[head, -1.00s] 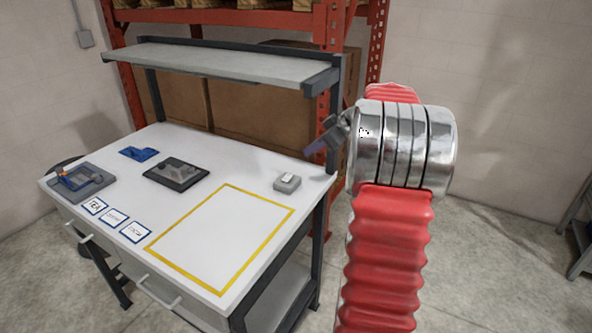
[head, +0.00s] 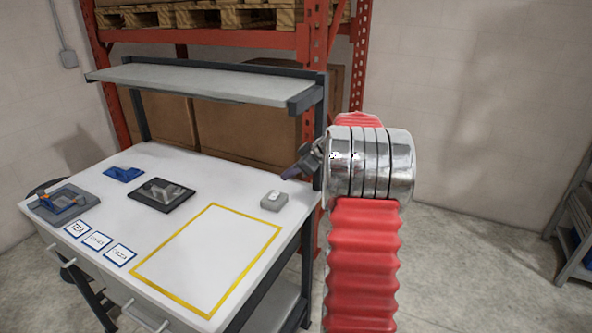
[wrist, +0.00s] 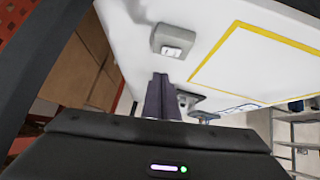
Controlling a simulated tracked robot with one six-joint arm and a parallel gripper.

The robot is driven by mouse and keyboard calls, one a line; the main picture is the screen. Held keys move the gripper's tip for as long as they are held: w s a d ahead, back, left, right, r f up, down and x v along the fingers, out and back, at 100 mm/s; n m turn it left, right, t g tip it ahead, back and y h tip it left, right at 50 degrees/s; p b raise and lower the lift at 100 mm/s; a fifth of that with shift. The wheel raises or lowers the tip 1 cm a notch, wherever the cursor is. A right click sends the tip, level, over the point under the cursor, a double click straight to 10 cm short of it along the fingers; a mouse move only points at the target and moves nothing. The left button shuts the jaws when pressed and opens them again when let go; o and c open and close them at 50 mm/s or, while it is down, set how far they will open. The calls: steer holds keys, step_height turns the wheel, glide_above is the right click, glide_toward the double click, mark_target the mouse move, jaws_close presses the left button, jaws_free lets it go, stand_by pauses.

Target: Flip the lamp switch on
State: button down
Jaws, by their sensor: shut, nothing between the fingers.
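The lamp switch is a small grey box with a white rocker (head: 274,194) on the right part of the white table, near its back right corner. It also shows in the wrist view (wrist: 172,49), just beyond my fingertips. My gripper (head: 291,173) is above and to the right of the switch in the head view, apart from it. In the wrist view my gripper (wrist: 160,82) has its two dark fingers together, with nothing between them. Which way the rocker is tipped is too small to tell.
A yellow-outlined rectangle (head: 180,294) lies on the table left of the switch. A dark flat box (head: 162,195), blue part (head: 124,174) and grey tray (head: 64,203) stand further left. A shelf (head: 205,80) overhangs the table's back edge, its post close to my gripper.

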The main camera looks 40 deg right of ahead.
mark_target(276, 192)
steer(key=x, duration=0.4)
steer(key=shift+w+a+f, duration=0.1)
steer(key=shift+d+f, duration=0.2)
steer(key=shift+f, duration=0.8)
steer(key=shift+d+f, duration=0.15)
steer(key=shift+f, duration=0.8)
